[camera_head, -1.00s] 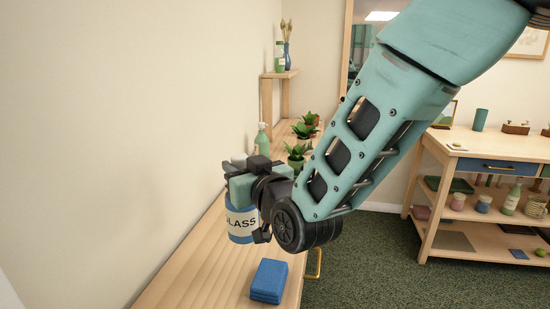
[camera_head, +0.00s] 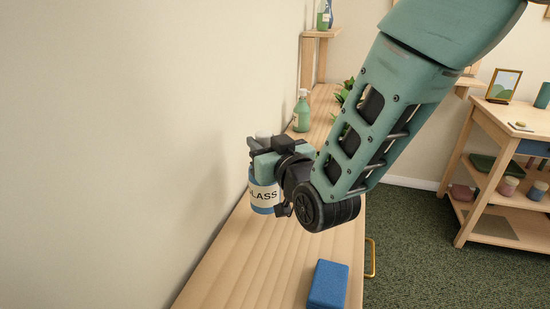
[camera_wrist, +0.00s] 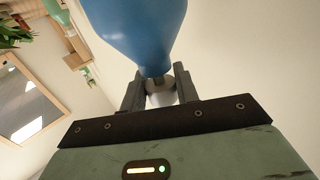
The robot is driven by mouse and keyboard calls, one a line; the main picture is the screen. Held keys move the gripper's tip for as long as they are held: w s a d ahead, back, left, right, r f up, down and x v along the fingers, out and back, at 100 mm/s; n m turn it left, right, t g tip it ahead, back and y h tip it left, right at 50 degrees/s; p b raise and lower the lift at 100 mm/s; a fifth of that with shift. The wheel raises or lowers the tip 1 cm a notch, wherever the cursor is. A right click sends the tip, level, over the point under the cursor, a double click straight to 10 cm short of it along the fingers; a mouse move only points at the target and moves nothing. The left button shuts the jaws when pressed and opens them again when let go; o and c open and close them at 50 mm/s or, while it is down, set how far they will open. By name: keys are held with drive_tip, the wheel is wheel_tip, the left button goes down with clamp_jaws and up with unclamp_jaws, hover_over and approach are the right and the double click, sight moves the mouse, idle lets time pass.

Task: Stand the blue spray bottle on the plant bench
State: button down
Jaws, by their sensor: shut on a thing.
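The blue spray bottle (camera_head: 263,196) has a pale label reading "LASS" in the head view. My gripper (camera_head: 262,150) is shut on it near its top and holds it upright. In the wrist view the bottle's blue body (camera_wrist: 138,30) narrows to a neck between my two fingers (camera_wrist: 160,90). The bottle appears over the long wooden bench (camera_head: 232,262) along the wall. I cannot tell whether its base touches the wood. Potted plants (camera_head: 342,97) stand farther back on the bench, partly hidden by my arm.
A green spray bottle (camera_head: 302,112) stands on the bench behind my gripper. A blue block (camera_head: 328,285) lies near the front right edge. The wall is close on the left. A wooden shelf unit (camera_head: 470,190) stands at the right. The bench's near left part is clear.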

sight(262, 199)
drive_tip(key=shift+f, duration=2.65)
drive_tip(key=c, duration=1.1)
unclamp_jaws()
drive_tip(key=shift+f, duration=0.1)
drive_tip(key=shift+o, duration=0.2)
